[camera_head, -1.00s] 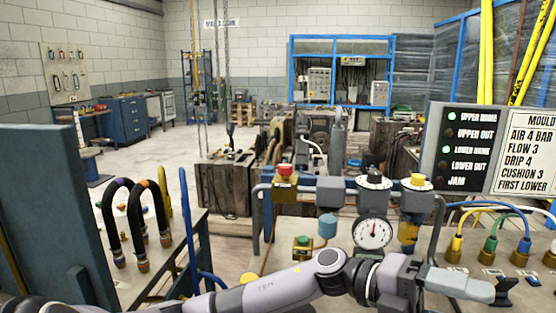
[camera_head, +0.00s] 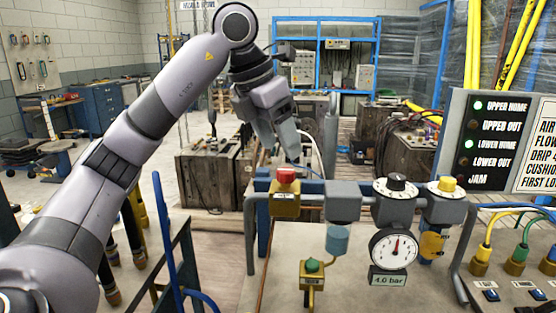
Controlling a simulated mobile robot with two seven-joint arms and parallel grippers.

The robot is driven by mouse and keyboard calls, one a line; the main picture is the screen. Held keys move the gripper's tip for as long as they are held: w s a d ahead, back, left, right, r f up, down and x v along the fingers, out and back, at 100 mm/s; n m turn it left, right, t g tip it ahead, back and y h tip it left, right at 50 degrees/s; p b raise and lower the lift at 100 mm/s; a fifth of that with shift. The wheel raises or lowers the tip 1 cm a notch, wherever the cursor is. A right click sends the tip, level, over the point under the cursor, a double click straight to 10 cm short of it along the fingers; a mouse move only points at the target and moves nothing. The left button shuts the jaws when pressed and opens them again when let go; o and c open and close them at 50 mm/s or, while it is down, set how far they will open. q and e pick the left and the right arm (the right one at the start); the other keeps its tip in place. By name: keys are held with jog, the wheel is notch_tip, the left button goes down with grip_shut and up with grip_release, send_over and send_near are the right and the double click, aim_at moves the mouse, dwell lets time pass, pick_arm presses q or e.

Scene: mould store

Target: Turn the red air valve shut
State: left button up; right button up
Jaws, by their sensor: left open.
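The red air valve (camera_head: 286,176) is a red knob on a brass body at the left end of the pipe assembly. My left gripper (camera_head: 281,148) points down just above and behind the red knob in the picture, with a visible gap. It is open, seen nearly edge-on, and nothing shows between its fingers. The round pressure gauge (camera_head: 394,248) has a label reading 4.0 bar. My right gripper is out of view.
Along the same pipe sit a black-and-white dial (camera_head: 395,187) and a yellow knob (camera_head: 447,184). A green-knobbed valve (camera_head: 313,266) stands below. A lamp panel (camera_head: 494,140) with UPPER HOME and LOWER HOME lit is at right. A blue upright rod (camera_head: 163,235) stands at left.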

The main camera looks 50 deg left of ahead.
aim_at(285, 170)
pick_arm(q)
jog(key=f, duration=0.1)
jog(key=w+f+b, duration=0.1)
jog(key=f, duration=0.1)
jog(key=a+f+b, duration=0.1)
jog(key=shift+w+f, duration=0.2)
jog(key=shift+w, duration=0.15)
jog(key=shift+x, duration=0.85)
jog(key=c, duration=1)
